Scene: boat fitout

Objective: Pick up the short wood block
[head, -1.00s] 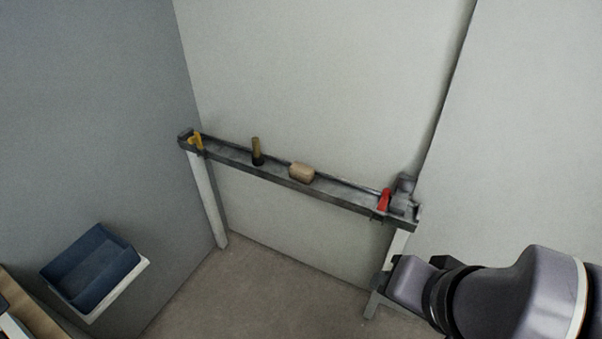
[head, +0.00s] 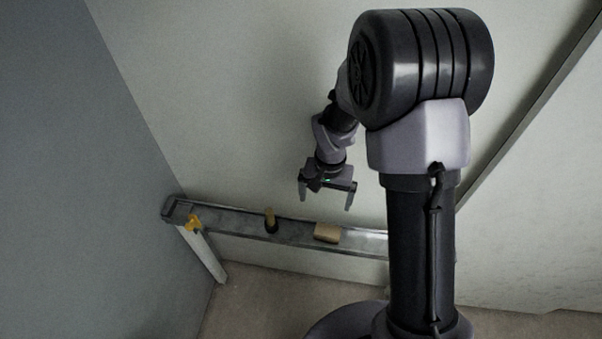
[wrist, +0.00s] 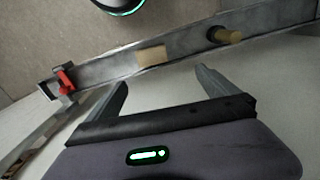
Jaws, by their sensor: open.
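The short wood block (head: 327,233) is a small tan block lying on a narrow grey metal shelf (head: 238,229) along the wall. It also shows in the wrist view (wrist: 152,55), ahead of and between the fingers, apart from them. My gripper (head: 325,200) is open and empty, pointing down above the shelf near the block. In the wrist view its two fingers (wrist: 164,88) are spread wide.
An upright cylinder with a tan upper part and dark base (head: 270,220) stands left of the block. A yellow clamp (head: 193,223) is at the shelf's left end. A red clamp (wrist: 64,80) is at the other end. The wall stands close behind.

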